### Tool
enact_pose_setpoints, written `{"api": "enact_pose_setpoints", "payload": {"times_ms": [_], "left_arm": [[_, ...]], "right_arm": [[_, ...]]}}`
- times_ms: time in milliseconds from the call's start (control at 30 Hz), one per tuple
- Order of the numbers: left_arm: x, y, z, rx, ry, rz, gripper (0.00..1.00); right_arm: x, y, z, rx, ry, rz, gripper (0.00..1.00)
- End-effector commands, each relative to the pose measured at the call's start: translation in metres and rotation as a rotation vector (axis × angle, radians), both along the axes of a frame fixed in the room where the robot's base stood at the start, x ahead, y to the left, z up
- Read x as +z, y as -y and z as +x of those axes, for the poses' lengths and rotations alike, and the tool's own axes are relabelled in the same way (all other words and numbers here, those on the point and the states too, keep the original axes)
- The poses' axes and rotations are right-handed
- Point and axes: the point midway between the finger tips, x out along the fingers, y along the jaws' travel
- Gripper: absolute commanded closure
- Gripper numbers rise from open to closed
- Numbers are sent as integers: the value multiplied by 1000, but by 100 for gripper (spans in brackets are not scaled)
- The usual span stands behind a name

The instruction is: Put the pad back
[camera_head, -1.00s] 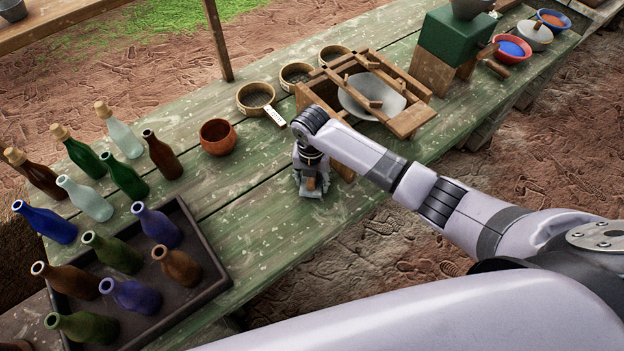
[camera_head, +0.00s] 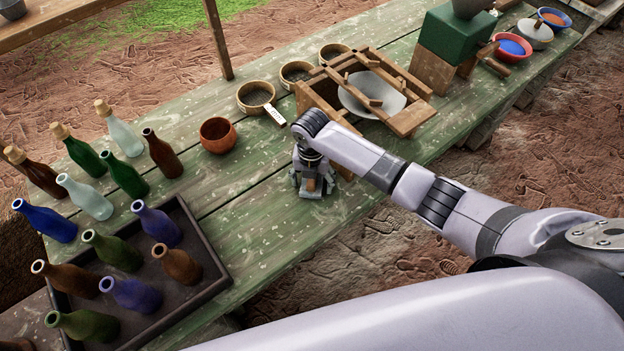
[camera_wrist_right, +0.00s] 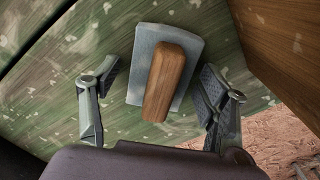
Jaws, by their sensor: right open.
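The pad (camera_wrist_right: 138,82) is a grey slab with a wooden handle (camera_wrist_right: 168,82) on top. In the right wrist view it lies on the green table between my open fingers, with a gap on each side. My right gripper (camera_wrist_right: 160,100) points down over it; in the head view the right gripper (camera_head: 314,188) is at the table's front edge beside the wooden frame, and the pad is mostly hidden by it. My left gripper is not in view.
A wooden frame (camera_head: 412,122) with a pale bowl (camera_head: 360,98) stands right behind my right gripper. A reddish bowl (camera_head: 217,138) and several sieves are farther back. A dark tray (camera_head: 205,290) with bottles is at left. The table (camera_head: 262,215) between is clear.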

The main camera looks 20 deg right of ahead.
Motion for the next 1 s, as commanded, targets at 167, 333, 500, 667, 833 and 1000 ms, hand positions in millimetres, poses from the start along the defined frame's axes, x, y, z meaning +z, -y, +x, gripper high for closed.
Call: {"api": "enact_pose_setpoints", "payload": {"times_ms": [167, 333, 500, 667, 833, 1000], "left_arm": [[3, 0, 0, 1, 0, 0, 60], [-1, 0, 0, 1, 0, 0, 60], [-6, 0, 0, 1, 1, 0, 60], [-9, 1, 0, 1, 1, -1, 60], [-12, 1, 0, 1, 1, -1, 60], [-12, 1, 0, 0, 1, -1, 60]], "right_arm": [[6, 0, 0, 0, 0, 0, 31], [29, 0, 2, 1, 5, 1, 31], [67, 0, 1, 1, 5, 0, 31], [97, -1, 0, 1, 4, 1, 31], [117, -2, 0, 0, 0, 1, 31], [123, -2, -1, -1, 0, -1, 31]]}}
